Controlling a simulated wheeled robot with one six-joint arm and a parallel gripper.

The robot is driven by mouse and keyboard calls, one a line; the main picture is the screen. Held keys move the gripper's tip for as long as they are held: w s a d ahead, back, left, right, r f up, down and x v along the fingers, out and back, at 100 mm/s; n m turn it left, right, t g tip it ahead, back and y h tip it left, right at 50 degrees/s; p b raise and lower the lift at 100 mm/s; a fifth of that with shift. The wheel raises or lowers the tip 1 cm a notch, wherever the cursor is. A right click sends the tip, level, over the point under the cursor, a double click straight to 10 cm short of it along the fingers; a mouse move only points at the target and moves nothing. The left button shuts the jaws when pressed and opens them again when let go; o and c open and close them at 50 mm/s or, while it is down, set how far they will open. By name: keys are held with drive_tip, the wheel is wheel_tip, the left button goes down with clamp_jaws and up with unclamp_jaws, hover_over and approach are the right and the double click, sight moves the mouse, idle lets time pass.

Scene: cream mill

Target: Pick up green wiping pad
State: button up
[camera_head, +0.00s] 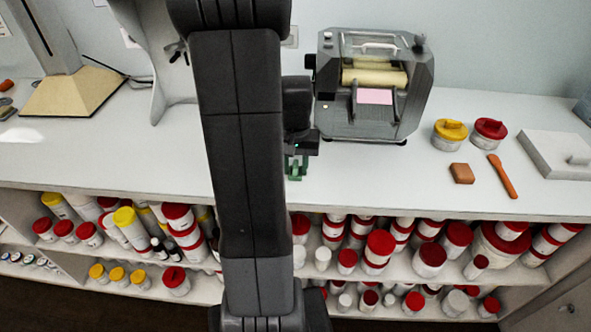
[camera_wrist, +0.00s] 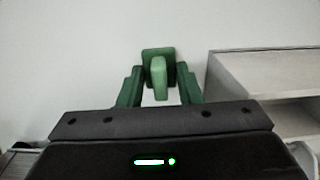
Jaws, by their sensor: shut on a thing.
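The green wiping pad (camera_wrist: 157,53) shows in the wrist view, a small block with a lighter green upright grip (camera_wrist: 159,78). My gripper (camera_wrist: 159,90) has dark green fingers, one on each side of that grip, shut on it. In the head view my gripper (camera_head: 296,168) is just right of my arm, over the front part of the white counter (camera_head: 400,170). The pad is too small there to tell from the green fingers. I cannot tell whether it touches the counter.
A grey roller mill (camera_head: 372,119) stands behind my gripper. Yellow-lidded (camera_head: 449,137) and red-lidded (camera_head: 488,136) jars, a brown block (camera_head: 461,173), an orange tool (camera_head: 502,177) and a white slab (camera_head: 560,155) lie to the right. Shelves below hold several jars (camera_head: 380,247).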

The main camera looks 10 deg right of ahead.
sight(296, 164)
wheel_tip(296, 164, up, 10)
idle(0.5)
drive_tip(key=o, duration=0.4)
drive_tip(key=shift+c, duration=1.3)
drive_tip(key=shift+s, duration=0.1)
